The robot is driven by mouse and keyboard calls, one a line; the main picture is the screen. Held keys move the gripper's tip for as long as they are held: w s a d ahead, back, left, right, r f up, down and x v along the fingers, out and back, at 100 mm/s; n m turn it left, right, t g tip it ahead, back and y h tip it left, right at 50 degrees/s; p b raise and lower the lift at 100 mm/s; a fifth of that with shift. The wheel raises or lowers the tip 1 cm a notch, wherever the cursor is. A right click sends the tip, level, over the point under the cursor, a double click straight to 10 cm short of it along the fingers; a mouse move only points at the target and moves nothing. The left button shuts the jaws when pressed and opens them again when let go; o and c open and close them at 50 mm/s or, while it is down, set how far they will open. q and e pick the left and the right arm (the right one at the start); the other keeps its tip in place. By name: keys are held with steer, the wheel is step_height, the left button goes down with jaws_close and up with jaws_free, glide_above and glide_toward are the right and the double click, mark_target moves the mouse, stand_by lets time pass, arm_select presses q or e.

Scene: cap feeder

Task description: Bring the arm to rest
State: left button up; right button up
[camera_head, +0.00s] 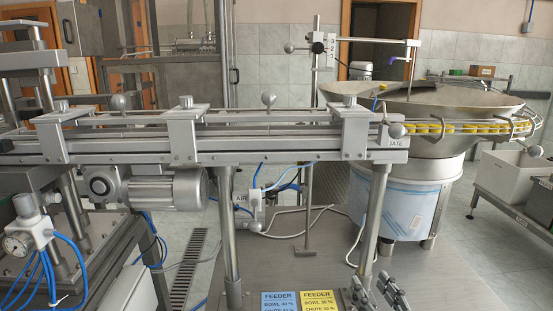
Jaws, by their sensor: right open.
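My right gripper (373,286) shows at the bottom edge of the head view, right of centre. Its two dark fingers point up and stand apart, with nothing between them. It is just right of the yellow feeder card (319,301), in front of the conveyor's right support leg. The rest of my right arm is below the picture. My left gripper is not in view.
A steel conveyor rail (240,143) on legs crosses the view above the gripper. A feeder bowl (450,105) with yellow caps (430,127) stands at right. A blue card (279,302) lies beside the yellow one. The grey plate (440,285) right of the gripper is clear.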

steer(key=s+f+g+h, duration=0.2)
steer(key=s+f+g, duration=0.5)
steer(key=s+f, duration=0.5)
steer(key=s+f+g+h, duration=0.1)
steer(key=s+f+g, duration=0.35)
steer(key=s, duration=0.45)
steer(key=s+f+g, duration=0.3)
steer(key=s+f, duration=0.3)
steer(key=s, duration=0.3)
step_height(320, 180, down, 26)
steer(key=s+g+p, duration=0.1)
steer(key=s+d+f+g+p, duration=0.1)
steer(key=s+d+f, duration=0.1)
steer(key=s+f, duration=1.2)
steer(key=shift+s+d, duration=0.35)
steer(key=shift+s, duration=0.9)
steer(key=shift+g, duration=0.25)
steer(key=shift+a, duration=0.1)
